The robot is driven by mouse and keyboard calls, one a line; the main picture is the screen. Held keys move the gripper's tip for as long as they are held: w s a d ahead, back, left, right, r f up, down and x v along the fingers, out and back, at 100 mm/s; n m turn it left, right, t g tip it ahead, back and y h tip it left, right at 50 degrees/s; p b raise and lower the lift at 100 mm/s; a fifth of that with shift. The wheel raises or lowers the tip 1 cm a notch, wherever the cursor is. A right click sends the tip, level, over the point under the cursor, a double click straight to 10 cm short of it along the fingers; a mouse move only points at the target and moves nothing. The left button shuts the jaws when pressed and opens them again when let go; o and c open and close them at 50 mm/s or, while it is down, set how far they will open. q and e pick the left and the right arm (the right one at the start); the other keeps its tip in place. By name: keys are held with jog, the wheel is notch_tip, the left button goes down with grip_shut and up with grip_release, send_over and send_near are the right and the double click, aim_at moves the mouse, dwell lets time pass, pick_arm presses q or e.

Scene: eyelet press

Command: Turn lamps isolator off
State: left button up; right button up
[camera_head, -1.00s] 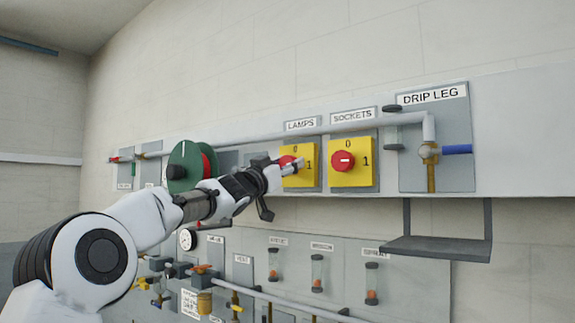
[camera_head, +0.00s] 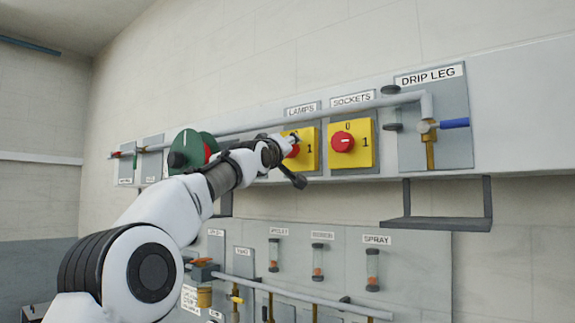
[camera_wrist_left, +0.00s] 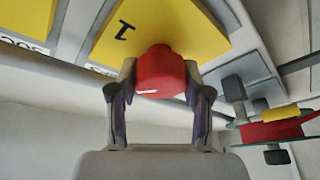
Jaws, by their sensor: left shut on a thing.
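The lamps isolator is a yellow box (camera_head: 309,150) under the LAMPS label (camera_head: 303,110), with a red knob (camera_head: 293,151) on its face. A small white mark shows at the knob's edge. My right gripper is out of view.
The sockets isolator (camera_head: 365,155), a similar yellow box with a red knob, stands close to the right. A drip leg valve with a blue handle (camera_head: 454,123) is further right. A green disc (camera_head: 186,152) is behind my left arm. A shelf bracket (camera_head: 437,223) projects below.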

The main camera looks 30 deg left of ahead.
pick_arm(q)
jog(key=shift+f+n, duration=0.3)
jog(key=shift+n, duration=0.3)
jog(key=shift+w+r+n+g+y, duration=0.15)
jog(key=shift+r+n+g+y, duration=0.2)
jog(key=shift+n, duration=0.25)
jog(key=n+g+p, duration=0.2)
jog(key=n, duration=0.2)
jog(key=shift+n, duration=0.3)
jog(key=shift+f+n+g+y+p, duration=0.1)
jog(key=shift+n+g+y+p, duration=0.2)
jog(key=shift+n+p, duration=0.6)
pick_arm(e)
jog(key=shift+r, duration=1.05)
pick_arm(q)
jog(key=o, duration=1.2)
jog(key=shift+c, duration=0.2)
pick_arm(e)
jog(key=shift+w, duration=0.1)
